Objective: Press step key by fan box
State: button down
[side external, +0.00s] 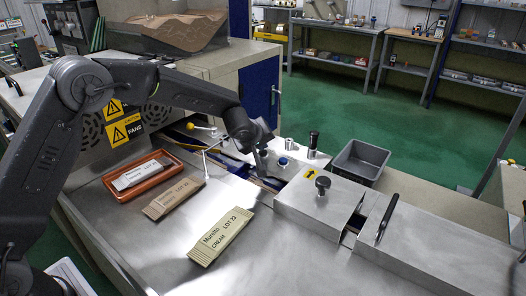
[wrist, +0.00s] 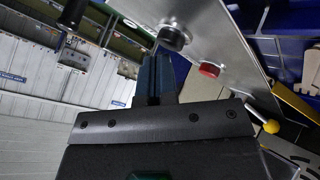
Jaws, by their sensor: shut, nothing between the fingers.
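The fan box (side external: 112,124) carries yellow FANS warning labels and stands behind my arm in the side external view. A pale metal control panel (side external: 300,160) lies to its right and bears a blue-topped button (side external: 282,162). In the wrist view, the panel (wrist: 222,38) shows a black round button (wrist: 173,38) and a red button (wrist: 210,69). Which one is the step key I cannot tell. My gripper (side external: 262,172) is low at the panel's left side. In the wrist view my gripper (wrist: 156,58) is shut and empty, its tips beside the black button; contact is unclear.
A lever with yellow balls (side external: 214,128) stands left of my gripper. Wrapped packs (side external: 221,235) and an orange-brown tray (side external: 120,192) lie on the steel table. A black knob post (side external: 313,142), a metal cover (side external: 315,208) and a grey bin (side external: 358,160) are to the right.

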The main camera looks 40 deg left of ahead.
jog(key=shift+r, duration=0.65)
jog(key=shift+r, duration=0.1)
jog(key=shift+r, duration=2.4)
dwell(0.5)
notch_tip(320, 180, up, 4)
jog(key=shift+f, duration=0.1)
jog(key=shift+f, duration=0.1)
jog(key=shift+f, duration=4.35)
jog(key=shift+f, duration=0.15)
